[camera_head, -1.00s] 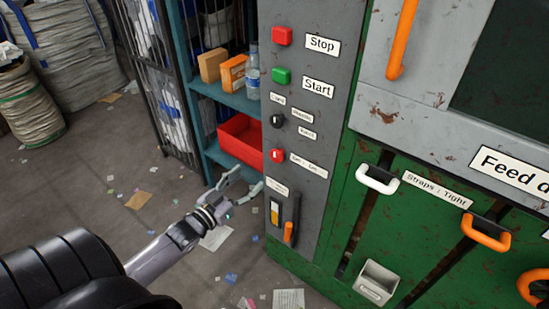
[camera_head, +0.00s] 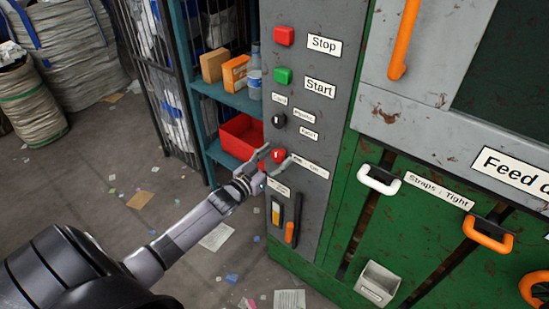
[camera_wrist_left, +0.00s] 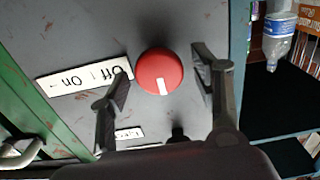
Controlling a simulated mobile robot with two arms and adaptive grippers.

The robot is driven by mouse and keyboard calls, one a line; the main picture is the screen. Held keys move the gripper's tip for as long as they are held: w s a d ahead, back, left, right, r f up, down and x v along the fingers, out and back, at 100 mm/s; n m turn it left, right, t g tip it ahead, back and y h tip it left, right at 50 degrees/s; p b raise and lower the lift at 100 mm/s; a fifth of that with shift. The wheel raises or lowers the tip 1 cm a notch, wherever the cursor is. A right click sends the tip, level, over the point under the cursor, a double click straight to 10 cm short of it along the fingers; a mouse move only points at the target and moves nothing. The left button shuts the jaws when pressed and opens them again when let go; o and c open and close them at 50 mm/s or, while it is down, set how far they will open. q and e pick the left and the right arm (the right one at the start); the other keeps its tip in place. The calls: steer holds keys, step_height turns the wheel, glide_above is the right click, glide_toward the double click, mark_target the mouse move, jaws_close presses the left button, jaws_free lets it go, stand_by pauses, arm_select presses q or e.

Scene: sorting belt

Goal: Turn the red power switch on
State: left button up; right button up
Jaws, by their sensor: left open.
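The red power switch (camera_head: 279,155) is a round knob on the grey control panel (camera_head: 330,75), below a black knob. In the left wrist view the red switch (camera_wrist_left: 160,72) shows a white mark pointing toward the bottom of the picture. Its label (camera_wrist_left: 84,78), reading "Off" and "On", lies to its left there. My left gripper (camera_head: 277,158) is open at the switch, with one finger on each side of it. In the left wrist view the fingers (camera_wrist_left: 160,85) stand apart from the knob, with a gap on both sides. My right gripper is not in view.
Above the switch are a black knob (camera_head: 278,120), a green Start button (camera_head: 282,75) and a red Stop button (camera_head: 284,36). An orange lever (camera_head: 290,232) sits below. A shelf with a red bin (camera_head: 238,139) stands left of the panel.

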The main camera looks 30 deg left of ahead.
arm_select(q)
steer(key=shift+c, duration=0.2)
steer(key=c, duration=1.1)
